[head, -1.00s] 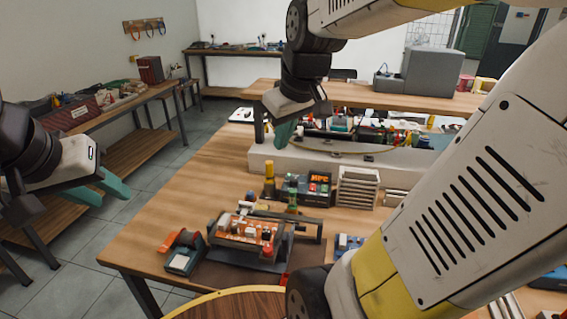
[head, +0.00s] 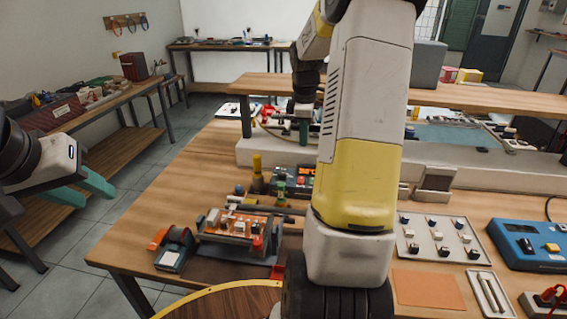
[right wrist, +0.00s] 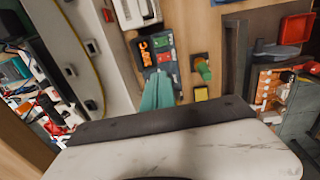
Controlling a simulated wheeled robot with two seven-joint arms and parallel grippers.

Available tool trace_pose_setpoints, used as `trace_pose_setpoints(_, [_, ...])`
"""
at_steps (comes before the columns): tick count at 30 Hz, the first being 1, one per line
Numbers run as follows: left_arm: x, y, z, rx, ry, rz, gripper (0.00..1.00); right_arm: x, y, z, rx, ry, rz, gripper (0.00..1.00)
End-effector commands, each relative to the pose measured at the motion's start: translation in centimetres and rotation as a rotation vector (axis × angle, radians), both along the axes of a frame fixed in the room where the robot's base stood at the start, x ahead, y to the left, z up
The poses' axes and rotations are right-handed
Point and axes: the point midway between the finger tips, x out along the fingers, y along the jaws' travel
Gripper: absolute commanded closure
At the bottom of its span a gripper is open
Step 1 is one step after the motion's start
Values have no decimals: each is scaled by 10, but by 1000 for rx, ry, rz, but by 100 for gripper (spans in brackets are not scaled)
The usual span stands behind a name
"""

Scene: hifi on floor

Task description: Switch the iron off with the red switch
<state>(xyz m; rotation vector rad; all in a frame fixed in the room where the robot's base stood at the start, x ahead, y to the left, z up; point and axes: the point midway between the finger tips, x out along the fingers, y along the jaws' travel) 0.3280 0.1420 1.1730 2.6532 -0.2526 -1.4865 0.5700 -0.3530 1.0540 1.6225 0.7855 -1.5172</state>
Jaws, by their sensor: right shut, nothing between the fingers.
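A dark station box with an orange display (head: 287,179) stands on the bench in the head view, partly hidden by my right arm. In the right wrist view the box (right wrist: 152,50) shows orange lettering, a green patch and a small red patch (right wrist: 164,58); I cannot tell surely which is the switch. My right gripper (head: 304,139) points down behind the box in the head view. In the right wrist view its teal fingers (right wrist: 158,78) are together and empty, overlapping the near end of the box. My left gripper (head: 90,192) is open and empty, left of the bench.
A pale raised ledge (head: 270,153) runs behind. A switch panel (head: 437,238) lies to the right.

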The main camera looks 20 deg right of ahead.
Motion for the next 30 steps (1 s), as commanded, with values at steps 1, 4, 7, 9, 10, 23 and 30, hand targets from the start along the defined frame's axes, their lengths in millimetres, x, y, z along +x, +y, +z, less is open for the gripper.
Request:
trace_pose_setpoints(1, [0,0,0,0,0,0,64,0,0,0,0,0,0,100])
trace_pose_setpoints(4, [0,0,0,0,0,0,64,0,0,0,0,0,-1,100])
trace_pose_setpoints(7, [0,0,0,0,0,0,64,0,0,-1,0,0,-1,100])
trace_pose_setpoints(9, [0,0,0,0,0,0,64,0,0,-4,1,1,-1,100])
trace_pose_setpoints(10, [0,0,0,0,0,0,64,0,0,-7,1,2,-1,100])
trace_pose_setpoints(23, [0,0,0,0,0,0,64,8,-4,-89,2,3,-2,100])
trace_pose_setpoints(30, [0,0,0,0,0,0,64,12,-7,-126,1,2,-1,100])
